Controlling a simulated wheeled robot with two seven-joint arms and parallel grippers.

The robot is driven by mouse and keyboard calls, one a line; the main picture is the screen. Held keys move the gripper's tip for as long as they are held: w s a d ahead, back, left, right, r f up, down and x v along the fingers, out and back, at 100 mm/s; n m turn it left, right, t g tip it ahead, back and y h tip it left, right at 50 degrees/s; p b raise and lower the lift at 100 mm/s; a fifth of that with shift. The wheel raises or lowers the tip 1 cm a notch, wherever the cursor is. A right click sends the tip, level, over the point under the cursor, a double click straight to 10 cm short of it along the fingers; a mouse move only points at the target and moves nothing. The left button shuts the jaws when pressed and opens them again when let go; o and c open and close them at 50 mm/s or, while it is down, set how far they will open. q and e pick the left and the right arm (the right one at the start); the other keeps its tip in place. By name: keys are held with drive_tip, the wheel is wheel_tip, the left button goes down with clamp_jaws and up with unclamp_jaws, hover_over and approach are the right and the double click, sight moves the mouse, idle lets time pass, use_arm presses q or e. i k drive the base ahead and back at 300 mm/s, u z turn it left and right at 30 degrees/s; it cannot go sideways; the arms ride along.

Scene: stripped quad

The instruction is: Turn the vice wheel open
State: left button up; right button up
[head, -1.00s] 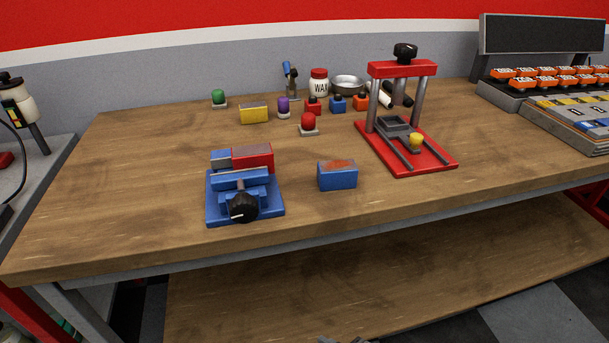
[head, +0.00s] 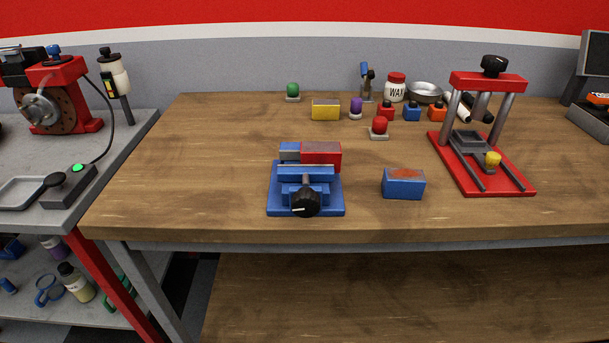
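The blue vice (head: 276,197) stands near the front edge of the wooden bench, left of the bench's middle. Its black wheel (head: 306,202) faces me and has a white mark pointing left. A red block (head: 321,155) sits at the back of the vice, beside a smaller blue-grey part. I cannot tell whether the jaws press on the block. Neither my left nor my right gripper is in view.
A blue block with a rusty top (head: 404,185) lies right of the vice. A red press (head: 483,180) stands further right. A yellow block (head: 325,110) and several coloured items line the back. A grey side bench (head: 125,150) is at left. The bench (head: 190,170) left of the vice is clear.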

sight(306, 202)
drive_tip(key=k, duration=0.5)
drive_tip(key=u, duration=2)
drive_tip(key=i, duration=1.3)
drive_tip(key=z, duration=2.15)
